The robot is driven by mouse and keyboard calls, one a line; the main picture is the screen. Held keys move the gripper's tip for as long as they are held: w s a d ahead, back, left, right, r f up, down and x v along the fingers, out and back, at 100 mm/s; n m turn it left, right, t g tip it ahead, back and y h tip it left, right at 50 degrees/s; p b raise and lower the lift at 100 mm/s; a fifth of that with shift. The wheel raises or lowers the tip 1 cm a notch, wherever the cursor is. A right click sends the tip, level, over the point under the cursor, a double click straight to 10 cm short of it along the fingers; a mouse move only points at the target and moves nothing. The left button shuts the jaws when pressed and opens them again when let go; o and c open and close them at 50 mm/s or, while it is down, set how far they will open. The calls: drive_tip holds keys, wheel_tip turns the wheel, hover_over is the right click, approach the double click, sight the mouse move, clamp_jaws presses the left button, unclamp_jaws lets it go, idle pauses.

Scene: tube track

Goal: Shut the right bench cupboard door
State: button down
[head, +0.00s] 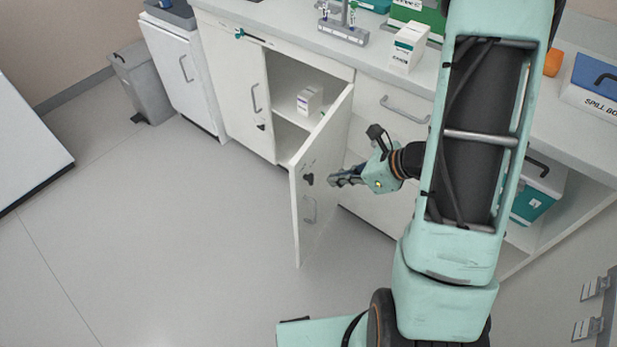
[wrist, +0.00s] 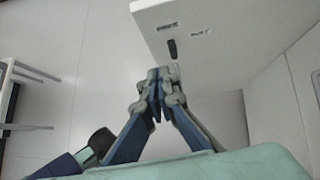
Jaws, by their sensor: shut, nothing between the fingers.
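The right bench cupboard door (head: 318,172) is white and stands wide open, swung out from the bench on its right-hand side. Its handle (head: 309,210) and a dark catch show on its face. The open cupboard (head: 290,100) holds a small white box (head: 310,101) on a shelf. My gripper (head: 334,181) is shut and empty, to the right of the door near its outer part. In the wrist view the shut fingertips (wrist: 158,78) are just below the door's edge (wrist: 215,35). I cannot tell whether they touch it.
The left cupboard door (head: 243,97) is shut. A drawer (head: 395,104) sits right of the opening. A grey bin (head: 143,82) stands far left. A white box (head: 408,48) and a rack stand on the benchtop. The floor (head: 190,230) left of the door is clear.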

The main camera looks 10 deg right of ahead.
sight(299, 178)
drive_tip(key=x, duration=0.2)
drive_tip(key=r+x, duration=0.1)
drive_tip(key=x, duration=0.2)
drive_tip(key=a+x, duration=0.1)
drive_tip(key=x, duration=0.1)
drive_tip(key=shift+w+a, duration=0.2)
drive_tip(key=shift+w, duration=0.25)
drive_tip(key=shift+w+a, duration=0.4)
drive_tip(key=shift+a, duration=0.15)
drive_tip(key=shift+w+a+b, duration=0.1)
drive_tip(key=shift+a+b, duration=0.05)
drive_tip(key=shift+b, duration=0.15)
